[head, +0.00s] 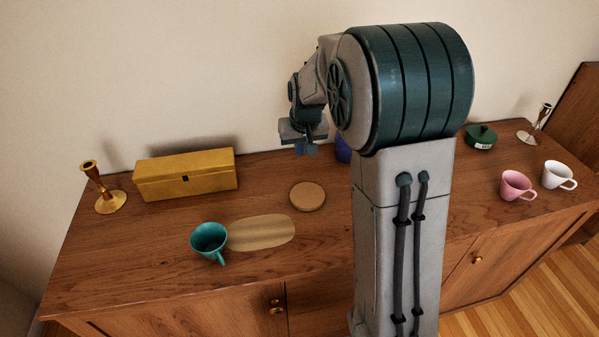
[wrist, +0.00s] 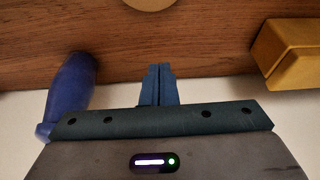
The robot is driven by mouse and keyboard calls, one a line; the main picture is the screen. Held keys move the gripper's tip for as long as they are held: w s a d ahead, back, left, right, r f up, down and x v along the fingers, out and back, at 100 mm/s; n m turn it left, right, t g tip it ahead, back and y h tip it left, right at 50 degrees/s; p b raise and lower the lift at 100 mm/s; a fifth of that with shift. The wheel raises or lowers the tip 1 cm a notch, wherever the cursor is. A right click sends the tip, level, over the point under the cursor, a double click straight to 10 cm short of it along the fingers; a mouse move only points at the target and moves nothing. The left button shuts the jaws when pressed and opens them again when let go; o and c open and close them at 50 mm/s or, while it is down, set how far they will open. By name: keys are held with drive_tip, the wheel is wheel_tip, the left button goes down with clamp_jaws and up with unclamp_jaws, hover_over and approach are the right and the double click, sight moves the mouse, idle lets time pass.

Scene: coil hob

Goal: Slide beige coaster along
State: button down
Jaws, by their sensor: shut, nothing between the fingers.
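The beige coaster (head: 307,196) is a round flat disc lying on the wooden cabinet top, near its middle in the head view. Its edge also shows at the top of the wrist view (wrist: 150,4). My gripper (head: 306,149) is above the back part of the cabinet top, behind the coaster and apart from it. In the wrist view its two blue fingers (wrist: 158,85) are together with nothing between them.
A pale oval patch (head: 262,232) lies in front of the coaster, with a teal cup (head: 209,241) at its left end. A yellow box (head: 186,174) stands at the back left. A blue object (head: 343,150), partly hidden by my arm, is right of my gripper.

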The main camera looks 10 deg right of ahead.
sight(300, 182)
drive_tip(key=x, duration=0.9)
drive_tip(key=shift+w+f, duration=0.15)
drive_tip(key=shift+f, duration=0.2)
drive_tip(key=shift+s+f+p, duration=0.1)
drive_tip(key=shift+s+p, duration=0.15)
drive_tip(key=shift+p, duration=0.05)
drive_tip(key=shift+s, duration=1.7)
